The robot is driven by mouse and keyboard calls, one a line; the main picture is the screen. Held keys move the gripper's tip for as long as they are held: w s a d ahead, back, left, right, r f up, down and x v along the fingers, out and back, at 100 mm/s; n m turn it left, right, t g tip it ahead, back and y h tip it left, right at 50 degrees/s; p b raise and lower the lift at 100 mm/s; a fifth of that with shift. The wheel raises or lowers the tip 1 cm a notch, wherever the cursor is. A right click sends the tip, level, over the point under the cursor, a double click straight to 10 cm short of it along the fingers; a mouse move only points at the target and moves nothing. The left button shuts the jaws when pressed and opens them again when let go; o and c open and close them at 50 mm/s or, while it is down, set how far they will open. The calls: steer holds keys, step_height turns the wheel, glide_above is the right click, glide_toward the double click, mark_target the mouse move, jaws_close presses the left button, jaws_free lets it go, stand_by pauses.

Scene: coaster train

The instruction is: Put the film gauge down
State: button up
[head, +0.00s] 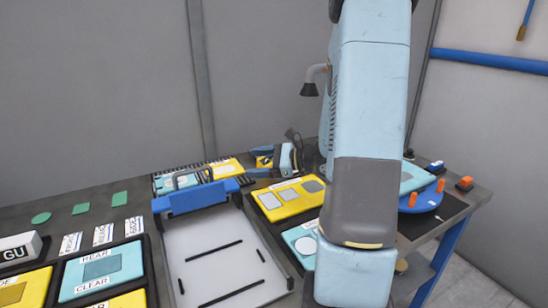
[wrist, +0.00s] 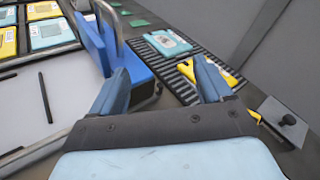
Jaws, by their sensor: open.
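My gripper (wrist: 160,84) is open, with its two blue fingers spread and nothing held between them. In the head view part of my gripper (head: 287,158) shows at the back of the bench, beyond the blue-handled tray. In the wrist view a grey block with a black knob (wrist: 283,118) lies right of my right finger, apart from it. A small yellow tip shows beside the block. I cannot tell whether this is the film gauge, and no other thing is clearly the gauge. My arm hides part of the bench in the head view.
A striped rack (wrist: 158,56) holds a light blue plate (wrist: 167,42) and a yellow plate partly behind my right finger. The white tray (head: 212,250) with its blue clamp bar (head: 203,197) stands close on the left. A yellow panel (head: 287,199) lies right of the tray.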

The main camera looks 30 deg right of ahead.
steer(key=s+a+r+n+g+h, duration=0.2)
steer(key=s+a+r+n+g, duration=0.1)
steer(key=s+a+n+g, duration=0.25)
steer(key=s+a+r+n+g+h, duration=0.25)
steer(key=s+a+n, duration=0.25)
steer(key=s+n, duration=0.25)
steer(key=s+d+r+n+t+h, duration=0.3)
steer(key=s+d+r+n+h, duration=0.1)
steer(key=s+r+n+h, duration=0.4)
steer(key=shift+s+r+n+t, duration=0.3)
steer(key=shift+s+n+t, duration=0.15)
steer(key=shift+s, duration=0.5)
steer(key=shift+a, duration=0.1)
